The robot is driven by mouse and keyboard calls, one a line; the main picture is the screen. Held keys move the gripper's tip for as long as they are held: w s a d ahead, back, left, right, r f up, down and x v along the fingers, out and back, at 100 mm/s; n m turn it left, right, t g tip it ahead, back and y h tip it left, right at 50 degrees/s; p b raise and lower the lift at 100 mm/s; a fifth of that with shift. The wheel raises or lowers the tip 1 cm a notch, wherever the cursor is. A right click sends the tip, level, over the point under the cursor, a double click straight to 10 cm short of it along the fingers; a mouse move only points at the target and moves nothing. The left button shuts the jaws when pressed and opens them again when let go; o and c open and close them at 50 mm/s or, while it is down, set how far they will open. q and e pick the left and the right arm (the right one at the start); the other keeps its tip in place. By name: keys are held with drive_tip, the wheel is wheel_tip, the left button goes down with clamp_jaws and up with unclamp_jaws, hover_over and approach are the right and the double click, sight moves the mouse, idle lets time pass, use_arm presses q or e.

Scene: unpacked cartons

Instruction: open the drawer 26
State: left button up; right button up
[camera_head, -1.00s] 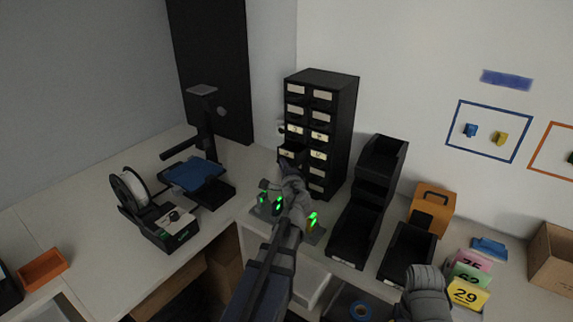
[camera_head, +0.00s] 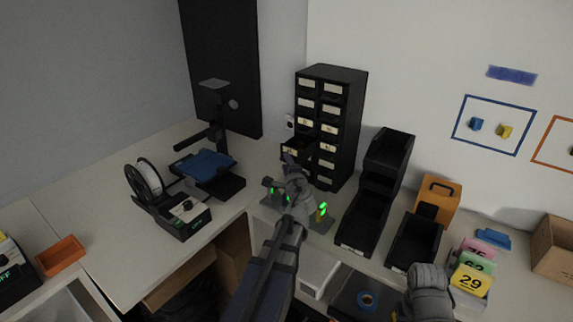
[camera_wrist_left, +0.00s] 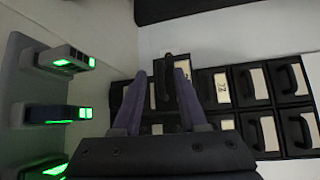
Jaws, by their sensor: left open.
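The black drawer cabinet (camera_head: 352,115) stands on the bench against the wall, with two columns of labelled drawers. One left-column drawer (camera_head: 291,153) sticks out from the cabinet front; its number is not readable. In the left wrist view its dark handle (camera_wrist_left: 168,67) lies between the two fingers. My left gripper (camera_head: 291,160) is open in front of this drawer, and its fingers (camera_wrist_left: 160,88) stand apart on either side of the handle. Contact cannot be told. The other drawers look shut. My right gripper (camera_head: 428,282) shows at the lower right, its jaws unclear.
Devices with green lights (camera_head: 321,211) sit below my left gripper, close to the arm. Black open bins (camera_head: 361,222) stand right of the cabinet. A spool machine (camera_head: 183,216) and a dark stand (camera_head: 216,180) are to the left. The bench between is partly free.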

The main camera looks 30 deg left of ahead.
use_arm(q)
drive_tip(key=shift+s+d, duration=0.1)
drive_tip(key=p+v, duration=0.1)
drive_tip(key=v, duration=0.6)
drive_tip(key=shift+s+d, duration=0.15)
drive_tip(key=shift+s, duration=0.1)
